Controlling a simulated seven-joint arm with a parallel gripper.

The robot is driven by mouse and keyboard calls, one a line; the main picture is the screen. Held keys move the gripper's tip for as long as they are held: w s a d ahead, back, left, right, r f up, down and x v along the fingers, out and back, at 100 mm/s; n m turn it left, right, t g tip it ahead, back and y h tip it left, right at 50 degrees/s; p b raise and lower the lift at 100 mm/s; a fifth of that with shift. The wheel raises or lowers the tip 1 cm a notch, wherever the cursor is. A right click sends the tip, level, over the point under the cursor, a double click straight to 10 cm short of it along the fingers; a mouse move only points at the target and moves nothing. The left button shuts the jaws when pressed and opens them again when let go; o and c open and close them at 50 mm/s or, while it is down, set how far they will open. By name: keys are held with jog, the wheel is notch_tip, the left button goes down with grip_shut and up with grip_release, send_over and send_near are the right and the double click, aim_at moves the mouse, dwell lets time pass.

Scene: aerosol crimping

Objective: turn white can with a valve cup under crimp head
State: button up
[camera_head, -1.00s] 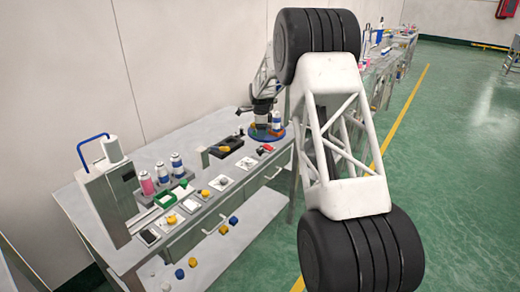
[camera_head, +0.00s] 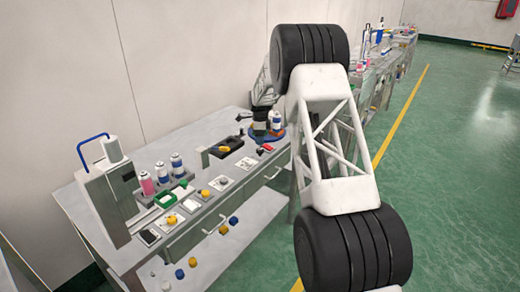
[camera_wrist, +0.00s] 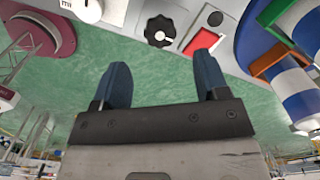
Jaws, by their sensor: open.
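In the wrist view, my gripper (camera_wrist: 160,85) is open, its two blue fingers apart with nothing between them. A white can with blue bands (camera_wrist: 305,105) is at the right edge, outside the fingers and partly cut off. It is beside a blue round turntable (camera_wrist: 245,45) with green and orange holders. In the head view, a white and blue can (camera_head: 277,121) stands at the turntable (camera_head: 268,138) at the bench's far end. My gripper is too small and covered to make out there. I cannot make out a valve cup or the crimp head.
The wrist view shows a panel with a black knob (camera_wrist: 160,30) and a red square (camera_wrist: 206,42), and a maroon round base (camera_wrist: 45,30). Several bottles (camera_head: 162,172) and a grey machine with a blue hose (camera_head: 105,190) stand on the near bench.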

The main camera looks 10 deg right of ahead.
aim_at(260, 150)
jog(key=shift+f, duration=3.1)
jog(key=c, duration=0.9)
